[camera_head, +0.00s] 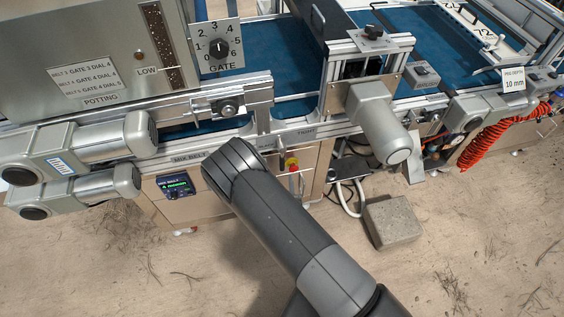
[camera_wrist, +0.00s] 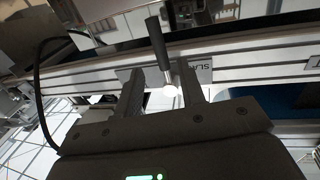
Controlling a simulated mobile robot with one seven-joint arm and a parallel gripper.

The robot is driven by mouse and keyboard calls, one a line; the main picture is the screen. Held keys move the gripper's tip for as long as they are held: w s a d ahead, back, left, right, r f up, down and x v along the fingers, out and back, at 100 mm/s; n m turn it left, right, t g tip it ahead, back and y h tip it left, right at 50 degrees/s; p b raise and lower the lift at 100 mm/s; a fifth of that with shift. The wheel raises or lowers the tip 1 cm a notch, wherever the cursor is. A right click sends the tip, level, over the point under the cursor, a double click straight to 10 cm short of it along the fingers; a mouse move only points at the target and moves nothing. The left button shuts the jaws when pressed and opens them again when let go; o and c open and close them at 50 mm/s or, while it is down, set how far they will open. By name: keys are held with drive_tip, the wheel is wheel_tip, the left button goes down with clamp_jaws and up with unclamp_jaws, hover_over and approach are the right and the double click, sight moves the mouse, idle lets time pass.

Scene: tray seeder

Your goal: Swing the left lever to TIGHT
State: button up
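In the wrist view a lever with a black grip (camera_wrist: 155,42) and a bright metal end stands in front of the belt frame's rail. My gripper (camera_wrist: 160,70) has its two dark fingers apart, one on each side of the lever's lower part. I see a gap beside the lever, and cannot tell whether either finger touches it. An upside-down label starting "SLA" (camera_wrist: 205,70) is on the rail, right of the lever. A small label, perhaps "TIGHT" (camera_head: 306,132), shows on the rail.
Grey motors (camera_head: 125,137) jut out at the left, and another motor (camera_head: 378,120) juts out right of my arm. A control box with a green display (camera_head: 175,185) hangs below the rail. A concrete block (camera_head: 392,222) lies on the sandy ground. An orange coiled hose (camera_head: 490,135) hangs farther right.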

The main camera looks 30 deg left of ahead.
sight(282, 165)
drive_tip(key=x, duration=0.8)
drive_tip(key=shift+w+a, duration=0.15)
drive_tip(key=shift+w, duration=0.05)
drive_tip(key=shift+c, duration=0.6)
clamp_jaws()
